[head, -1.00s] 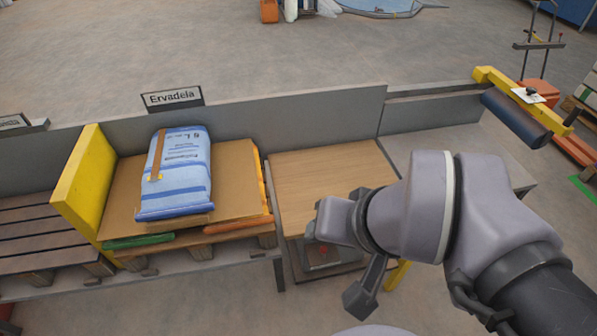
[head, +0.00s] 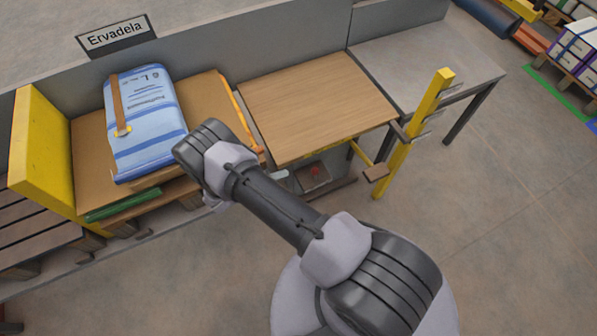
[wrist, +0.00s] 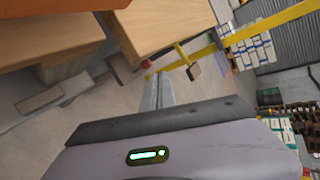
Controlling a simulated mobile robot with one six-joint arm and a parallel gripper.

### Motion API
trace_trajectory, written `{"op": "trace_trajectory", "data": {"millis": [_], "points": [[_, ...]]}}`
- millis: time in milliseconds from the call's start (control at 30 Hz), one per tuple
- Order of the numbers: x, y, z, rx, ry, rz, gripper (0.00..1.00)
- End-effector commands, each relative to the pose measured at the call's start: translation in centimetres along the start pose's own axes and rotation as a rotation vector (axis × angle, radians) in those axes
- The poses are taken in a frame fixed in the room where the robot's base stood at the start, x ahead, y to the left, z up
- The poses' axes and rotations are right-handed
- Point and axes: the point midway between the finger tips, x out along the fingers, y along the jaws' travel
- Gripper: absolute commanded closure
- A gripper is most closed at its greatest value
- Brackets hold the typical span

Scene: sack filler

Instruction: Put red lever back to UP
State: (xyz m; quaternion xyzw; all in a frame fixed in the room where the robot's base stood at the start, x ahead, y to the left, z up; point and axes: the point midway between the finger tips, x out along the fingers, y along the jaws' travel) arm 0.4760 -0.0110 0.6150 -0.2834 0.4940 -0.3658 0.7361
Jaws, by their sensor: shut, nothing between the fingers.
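A small red knob (head: 315,171), which looks like the red lever's end, sits on a grey box (head: 318,182) under the front edge of the wooden table. It also shows in the wrist view (wrist: 146,63), just beyond and left of my fingertips. Whether the lever is up or down I cannot tell. My gripper (wrist: 159,80) is shut and empty, with its fingers side by side, apart from the knob. In the head view my forearm hides most of the gripper; a pale piece like its tip shows left of the knob.
The wooden table (head: 310,100) overhangs the box. A brown pad (head: 375,172) on a yellow bar and an upright yellow post (head: 412,135) stand to the right. A blue-and-white sack (head: 143,125) lies on a pallet at the left. Floor at the front right is clear.

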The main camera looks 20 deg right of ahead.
Motion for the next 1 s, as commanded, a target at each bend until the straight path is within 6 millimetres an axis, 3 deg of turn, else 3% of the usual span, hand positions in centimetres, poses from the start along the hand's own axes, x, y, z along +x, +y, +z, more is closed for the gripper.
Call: {"op": "trace_trajectory", "data": {"millis": [33, 100, 200, 300, 667, 767, 1000], "points": [[1.5, 2.1, -2.2, -0.124, -0.038, -0.007, 1.0], [3.2, 4.3, -4.6, -0.286, -0.094, -0.014, 1.0], [4.7, 6.2, -7.0, -0.44, -0.147, -0.022, 1.0], [5.3, 7.1, -8.1, -0.51, -0.172, -0.025, 1.0], [5.8, 7.1, -8.3, -0.52, -0.174, -0.026, 1.0], [7.0, 7.2, -8.2, -0.518, -0.171, -0.026, 1.0], [12.2, 7.5, -7.4, -0.517, -0.17, -0.027, 1.0]]}}
